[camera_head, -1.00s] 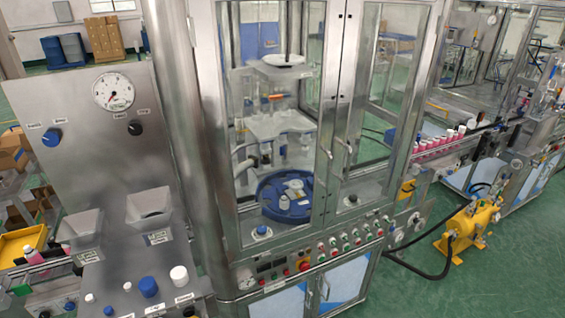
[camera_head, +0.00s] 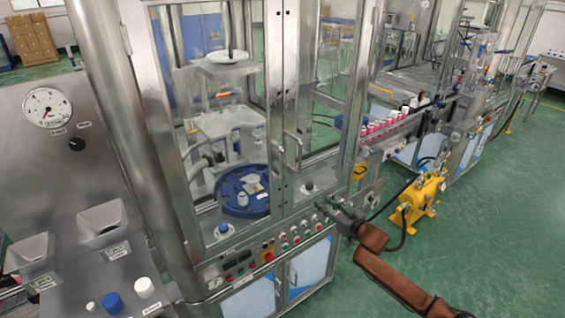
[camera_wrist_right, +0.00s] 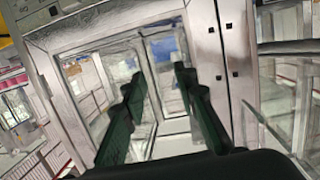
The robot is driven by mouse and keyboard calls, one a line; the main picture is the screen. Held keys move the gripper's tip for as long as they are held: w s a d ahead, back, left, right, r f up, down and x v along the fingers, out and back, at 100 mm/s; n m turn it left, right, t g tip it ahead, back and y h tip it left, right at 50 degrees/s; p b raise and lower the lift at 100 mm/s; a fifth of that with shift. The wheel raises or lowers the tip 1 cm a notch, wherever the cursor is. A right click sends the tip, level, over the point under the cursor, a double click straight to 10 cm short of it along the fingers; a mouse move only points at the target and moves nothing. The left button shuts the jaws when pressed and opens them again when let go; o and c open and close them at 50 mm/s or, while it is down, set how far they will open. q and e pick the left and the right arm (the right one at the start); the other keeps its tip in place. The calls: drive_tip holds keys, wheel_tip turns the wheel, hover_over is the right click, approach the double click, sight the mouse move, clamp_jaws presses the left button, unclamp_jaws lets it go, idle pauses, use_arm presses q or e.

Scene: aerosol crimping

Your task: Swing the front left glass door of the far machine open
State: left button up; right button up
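Two glass-doored machines show in the head view. The nearer one (camera_head: 277,75) fills the middle; its left glass door (camera_head: 162,110) and right glass door look shut, with slim metal handles (camera_head: 297,146) by the centre. The farther machine (camera_head: 515,60) stands back right, and I cannot tell its doors' state. My right gripper (camera_head: 325,206) is at the nearer machine's lower front right, in front of its button panel. In the right wrist view the green fingers (camera_wrist_right: 157,82) are spread apart, with nothing between them but a framed glass panel beyond. My left gripper is out of view.
A conveyor with pink, white-capped cans (camera_head: 385,124) joins the machines. A yellow pump (camera_head: 420,195) with black hoses stands on the green floor to the right. A grey panel with a gauge (camera_head: 47,108) and hoppers (camera_head: 100,222) is at left. Open floor lies front right.

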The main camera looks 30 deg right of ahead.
drive_tip(key=a+r+n+t+y, duration=0.1)
drive_tip(key=a+r, duration=0.3)
drive_tip(key=r, duration=0.3)
drive_tip(key=a+r+n+y, duration=0.1)
drive_tip(key=a+r+y, duration=0.1)
drive_tip(key=a+r, duration=0.35)
wheel_tip(320, 180, up, 8)
drive_tip(key=n+y+p, duration=0.1)
drive_tip(key=y, duration=0.1)
hover_over(282, 180)
drive_tip(key=shift+w+d, duration=0.1)
drive_tip(key=shift+w, duration=0.3)
drive_tip(key=shift+c, duration=0.4)
clamp_jaws()
